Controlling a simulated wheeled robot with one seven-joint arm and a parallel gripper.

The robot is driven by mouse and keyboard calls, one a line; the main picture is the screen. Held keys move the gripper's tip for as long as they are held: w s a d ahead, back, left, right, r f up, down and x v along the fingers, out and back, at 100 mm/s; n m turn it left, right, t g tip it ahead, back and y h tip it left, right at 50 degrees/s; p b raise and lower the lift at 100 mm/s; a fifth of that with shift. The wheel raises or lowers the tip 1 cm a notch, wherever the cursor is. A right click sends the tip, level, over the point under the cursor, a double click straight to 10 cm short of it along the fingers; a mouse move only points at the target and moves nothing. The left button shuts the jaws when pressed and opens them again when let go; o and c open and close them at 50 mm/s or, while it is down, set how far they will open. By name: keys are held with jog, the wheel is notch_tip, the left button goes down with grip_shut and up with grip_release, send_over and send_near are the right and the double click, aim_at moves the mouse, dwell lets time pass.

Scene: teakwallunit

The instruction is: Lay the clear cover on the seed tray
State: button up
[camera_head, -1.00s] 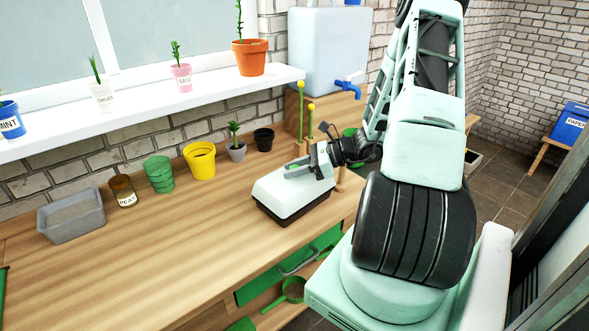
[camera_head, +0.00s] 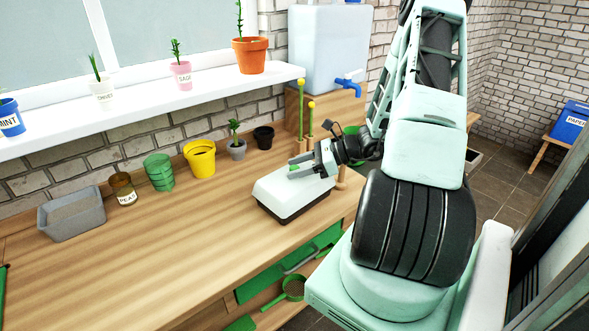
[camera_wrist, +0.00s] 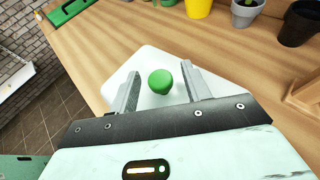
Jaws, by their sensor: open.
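The clear cover (camera_head: 282,187) looks milky white and has a green knob (camera_wrist: 160,82) on top. It lies on the dark seed tray (camera_head: 292,217) near the right end of the bench, and only the tray's black lower edge shows beneath it. I cannot see the far edges of the fit. My gripper (camera_head: 297,166) is open at the top of the cover. In the wrist view its two fingers stand on either side of the knob, with a gap on both sides.
A black pot (camera_head: 263,138), a grey pot (camera_head: 237,149) and a yellow pot (camera_head: 200,158) stand along the wall. The bench's front left (camera_head: 150,255) is clear.

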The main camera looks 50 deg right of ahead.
jog(key=b+v, duration=0.2)
jog(key=v, duration=0.9)
jog(key=w+a+n+g, duration=0.1)
jog(key=w+a+n, duration=0.1)
jog(key=a, duration=0.2)
jog(key=w+a+r+n+g+y, duration=0.1)
jog(key=a+n+g, duration=0.1)
jog(key=a, duration=0.2)
jog(key=w+a+n+g+y, duration=0.1)
jog(key=w+a+n+g, duration=0.1)
jog(key=a, duration=0.2)
jog(key=shift+w+a+r+n, duration=0.2)
jog(key=shift+w+r+n, duration=0.1)
jog(key=shift+n, duration=0.1)
jog(key=a+r+n+g+h, duration=0.1)
jog(key=a+n+g, duration=0.6)
jog(key=a, duration=0.7)
jog(key=s+a+r+n+h, duration=0.1)
jog(key=s+a+n+h, duration=0.3)
jog(key=s+a+n, duration=0.3)
jog(key=s+a+r+n+t+h, duration=0.1)
jog(key=s+a+n+h, duration=0.3)
jog(key=a+n, duration=0.9)
jog(key=s+r+n, duration=0.1)
jog(key=s+n, duration=0.1)
jog(key=shift+s+a+n, duration=0.4)
